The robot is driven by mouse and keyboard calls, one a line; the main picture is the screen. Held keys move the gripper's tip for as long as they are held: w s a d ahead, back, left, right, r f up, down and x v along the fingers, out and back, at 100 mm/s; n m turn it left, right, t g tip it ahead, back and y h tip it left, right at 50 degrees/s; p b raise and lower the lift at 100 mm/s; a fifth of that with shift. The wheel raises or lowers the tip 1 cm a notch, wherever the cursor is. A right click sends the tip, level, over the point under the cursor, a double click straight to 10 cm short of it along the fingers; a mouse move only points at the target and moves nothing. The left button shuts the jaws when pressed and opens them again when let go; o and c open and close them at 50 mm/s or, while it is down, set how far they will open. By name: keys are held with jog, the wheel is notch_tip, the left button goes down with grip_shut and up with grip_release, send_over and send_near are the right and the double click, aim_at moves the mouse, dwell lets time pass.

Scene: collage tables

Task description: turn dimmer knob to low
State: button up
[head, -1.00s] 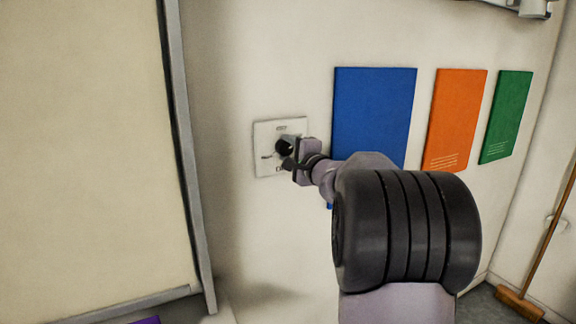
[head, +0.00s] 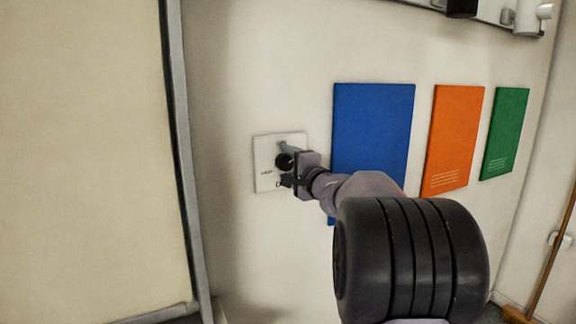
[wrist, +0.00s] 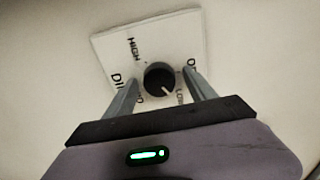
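The dimmer knob (head: 284,161) is a round black knob on a white square wall plate (head: 262,148). In the wrist view the knob (wrist: 157,74) carries a white pointer mark aimed at the lower right, towards the word LOW. The plate (wrist: 112,46) also shows HIGH and partly hidden lettering. My gripper (head: 288,164) is at the plate with its fingers spread, one above and one below the knob in the head view. In the wrist view they stand either side of it. I cannot tell whether they touch it.
A blue panel (head: 373,135), an orange panel (head: 455,135) and a green panel (head: 505,133) hang on the wall to the right. A large framed cream board (head: 80,150) stands at the left. A broom (head: 555,250) leans at the far right.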

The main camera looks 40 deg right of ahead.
jog(key=v, duration=1.7)
jog(key=shift+s+a+p, duration=0.15)
jog(key=shift+p, duration=0.25)
